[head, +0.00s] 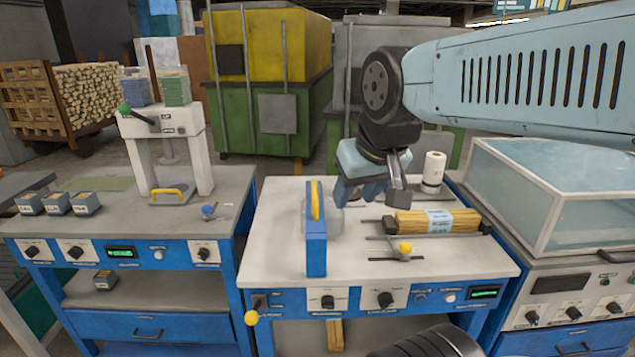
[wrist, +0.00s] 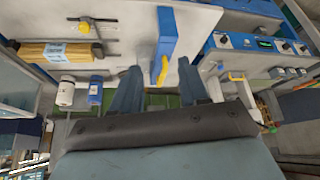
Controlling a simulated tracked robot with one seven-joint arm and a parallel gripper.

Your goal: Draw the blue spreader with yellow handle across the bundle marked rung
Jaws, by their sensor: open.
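The wood bundle (head: 410,222) lies on the right of the bench with a pale blue label (head: 438,220), too small to read. It also shows in the wrist view (wrist: 35,52). My gripper (head: 372,197) is open and empty, above the bench between spreader and bundle, apart from both.
A metal rod fixture with a yellow knob (head: 405,247) lies in front of the bundle. A white roll (head: 433,170) stands behind it. A clear-walled box (head: 555,195) stands at right, a press (head: 165,130) at left. Bare bench lies between spreader and bundle.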

